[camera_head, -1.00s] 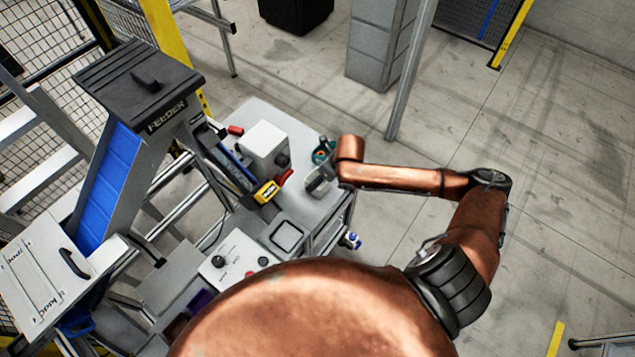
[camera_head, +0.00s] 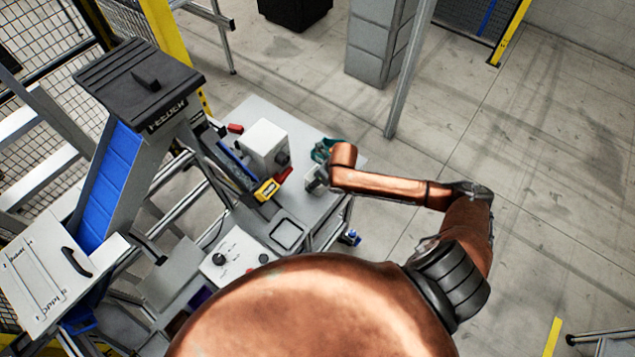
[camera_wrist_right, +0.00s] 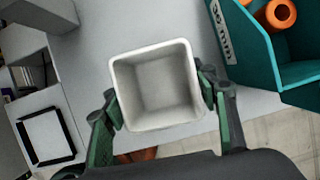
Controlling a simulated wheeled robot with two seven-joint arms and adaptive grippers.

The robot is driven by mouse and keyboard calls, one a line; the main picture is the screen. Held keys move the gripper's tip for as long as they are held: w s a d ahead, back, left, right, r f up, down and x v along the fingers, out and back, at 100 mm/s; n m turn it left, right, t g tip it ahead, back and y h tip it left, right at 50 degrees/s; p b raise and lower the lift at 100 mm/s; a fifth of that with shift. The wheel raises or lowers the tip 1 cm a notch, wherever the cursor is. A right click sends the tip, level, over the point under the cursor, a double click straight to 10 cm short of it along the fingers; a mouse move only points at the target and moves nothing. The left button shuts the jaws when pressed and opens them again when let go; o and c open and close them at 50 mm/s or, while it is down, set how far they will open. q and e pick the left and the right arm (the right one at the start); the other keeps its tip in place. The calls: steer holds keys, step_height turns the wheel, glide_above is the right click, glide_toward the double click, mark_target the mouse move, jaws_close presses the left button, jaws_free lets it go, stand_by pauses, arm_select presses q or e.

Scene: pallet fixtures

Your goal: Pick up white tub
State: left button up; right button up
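The white tub (camera_wrist_right: 157,88) is a square, open, empty cup seen from above in the right wrist view. My right gripper (camera_wrist_right: 160,98) straddles it, with one green-padded finger close against its left side and the other against its right side. The fingertips sit beside or below the rim. I cannot tell whether the pads press on it, or whether its base rests on the table. In the head view my right arm reaches to the table's right end, where the small gripper (camera_head: 315,180) is hard to make out. My left gripper is not in view.
A teal bin (camera_wrist_right: 285,70) with orange parts stands close by on the right of the wrist view. A feeder (camera_head: 140,85) stands left.

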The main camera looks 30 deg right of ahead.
steer(key=c, duration=0.6)
steer(key=shift+r, duration=0.15)
